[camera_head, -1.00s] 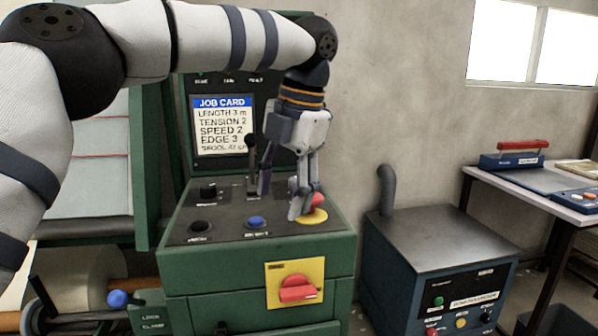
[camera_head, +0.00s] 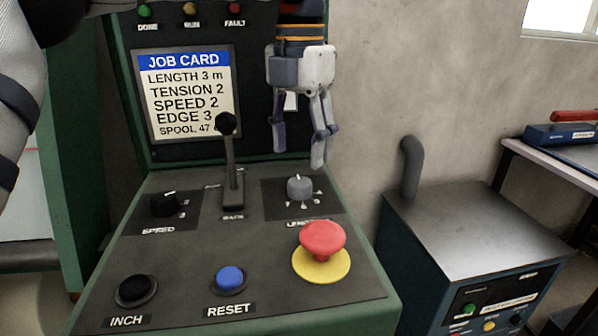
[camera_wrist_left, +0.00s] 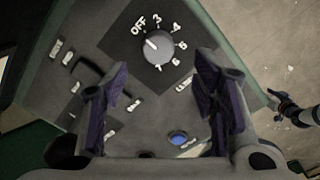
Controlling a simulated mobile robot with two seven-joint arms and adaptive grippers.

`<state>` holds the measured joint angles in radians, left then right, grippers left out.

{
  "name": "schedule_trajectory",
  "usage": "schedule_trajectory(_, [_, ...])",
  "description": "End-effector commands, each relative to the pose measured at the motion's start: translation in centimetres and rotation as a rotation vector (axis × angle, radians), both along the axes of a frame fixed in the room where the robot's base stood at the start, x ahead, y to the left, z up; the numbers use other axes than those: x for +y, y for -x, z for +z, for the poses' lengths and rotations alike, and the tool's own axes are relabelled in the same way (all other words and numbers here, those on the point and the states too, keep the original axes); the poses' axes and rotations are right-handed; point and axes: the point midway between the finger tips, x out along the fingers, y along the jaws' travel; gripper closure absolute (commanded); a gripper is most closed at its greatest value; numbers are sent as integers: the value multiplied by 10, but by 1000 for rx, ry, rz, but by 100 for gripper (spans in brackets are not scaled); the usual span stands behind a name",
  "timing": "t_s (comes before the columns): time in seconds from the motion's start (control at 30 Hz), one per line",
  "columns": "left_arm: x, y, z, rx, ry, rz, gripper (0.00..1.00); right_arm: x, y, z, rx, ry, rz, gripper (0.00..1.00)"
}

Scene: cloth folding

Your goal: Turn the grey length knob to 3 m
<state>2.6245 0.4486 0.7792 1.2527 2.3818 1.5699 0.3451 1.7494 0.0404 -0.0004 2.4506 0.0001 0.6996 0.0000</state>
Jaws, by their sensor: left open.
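The grey length knob (camera_head: 300,188) sits on a dark plate at the right rear of the sloping console, behind the red stop button. In the left wrist view the knob (camera_wrist_left: 158,47) shows a white pointer mark toward OFF; 3 and several other numbers are around it. My left gripper (camera_head: 299,157) hangs above the knob, pointing down, fingers open and empty. In the left wrist view its fingers (camera_wrist_left: 163,88) are spread, with the knob beyond their tips. The job card (camera_head: 188,95) reads LENGTH 3 m. My right gripper is not seen.
A black lever (camera_head: 230,160) stands upright left of the knob. The red stop button (camera_head: 322,238) rises in front of it. The speed knob (camera_head: 165,204), blue reset button (camera_head: 230,279) and inch button (camera_head: 136,290) are farther left. A blue cabinet (camera_head: 470,225) stands right.

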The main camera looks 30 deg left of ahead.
Motion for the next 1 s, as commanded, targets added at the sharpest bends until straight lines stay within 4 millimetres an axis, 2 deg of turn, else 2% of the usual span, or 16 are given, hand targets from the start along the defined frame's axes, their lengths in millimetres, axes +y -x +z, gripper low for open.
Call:
schedule_trajectory(0.1, [0,1,-28,1,-1,0,46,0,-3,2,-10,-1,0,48])
schedule_trajectory(0.3, [0,0,-58,0,-1,2,46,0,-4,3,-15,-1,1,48])
schedule_trajectory(0.6, [0,0,-63,-1,0,1,46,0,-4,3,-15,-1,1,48])
schedule_trajectory(0.67, [0,0,-63,-1,-1,1,57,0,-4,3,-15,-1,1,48])
schedule_trajectory(0.8, [0,0,-63,-1,-1,1,89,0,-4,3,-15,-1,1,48])
schedule_trajectory(0.83, [0,0,-63,-1,-1,1,95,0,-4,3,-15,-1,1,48])
schedule_trajectory(1.0, [0,0,-62,-1,0,-2,95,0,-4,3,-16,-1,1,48])
